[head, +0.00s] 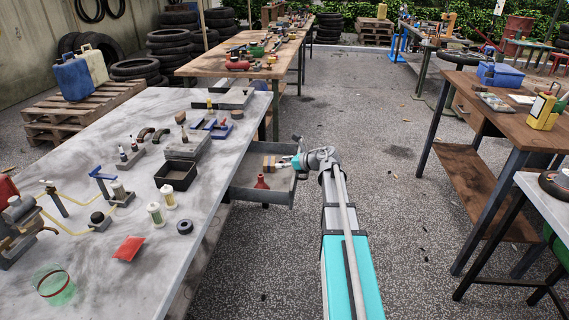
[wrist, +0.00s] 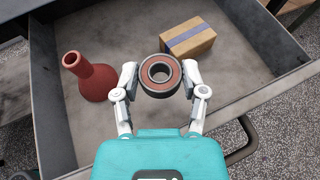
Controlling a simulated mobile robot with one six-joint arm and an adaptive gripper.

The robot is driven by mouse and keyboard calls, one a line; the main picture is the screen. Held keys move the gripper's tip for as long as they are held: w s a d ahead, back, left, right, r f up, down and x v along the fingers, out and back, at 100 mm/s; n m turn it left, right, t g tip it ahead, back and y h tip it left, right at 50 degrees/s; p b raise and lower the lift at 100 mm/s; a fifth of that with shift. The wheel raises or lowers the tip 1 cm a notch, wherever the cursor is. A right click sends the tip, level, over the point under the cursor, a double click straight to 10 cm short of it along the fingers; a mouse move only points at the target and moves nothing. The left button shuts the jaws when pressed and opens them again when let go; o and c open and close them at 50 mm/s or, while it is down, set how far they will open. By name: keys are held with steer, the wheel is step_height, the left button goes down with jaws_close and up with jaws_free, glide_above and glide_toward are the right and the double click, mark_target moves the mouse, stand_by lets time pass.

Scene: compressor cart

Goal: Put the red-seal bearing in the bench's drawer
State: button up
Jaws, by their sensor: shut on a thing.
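The red-seal bearing (wrist: 160,75) is a dark ring with a reddish-brown face. My gripper (wrist: 160,82) is shut on it, one finger on each side, and in the wrist view it shows over the open drawer. The drawer (wrist: 110,121) is grey and pulled out from the bench. In the head view the drawer (head: 243,195) sticks out at the bench's right side, and my gripper (head: 290,162) is over it. The bearing cannot be made out clearly in the head view. The gap between bearing and drawer floor is hard to judge.
In the drawer stand a red flask-shaped bottle (wrist: 90,78) at left and a cardboard box (wrist: 188,45) with a blue-grey stripe behind the bearing. The drawer's handle (wrist: 243,142) is at its front. The bench top (head: 215,215) holds several parts, including a black tray (head: 176,176).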

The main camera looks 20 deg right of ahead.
steer(key=shift+s+f+b, duration=0.1)
steer(key=shift+f+b, duration=0.25)
steer(key=o, duration=1.2)
steer(key=shift+s+a, duration=0.1)
steer(key=shift+a, duration=0.05)
steer(key=shift+c, duration=0.2)
steer(key=shift+r, duration=0.2)
steer(key=shift+r+p, duration=0.15)
steer(key=shift+p, duration=0.35)
steer(key=shift+r+p, duration=0.3)
steer(key=shift+r, duration=0.05)
steer(key=p+v, duration=0.4)
steer(key=v, duration=0.7)
steer(key=shift+d, duration=0.4)
steer(key=shift+s+r, duration=0.1)
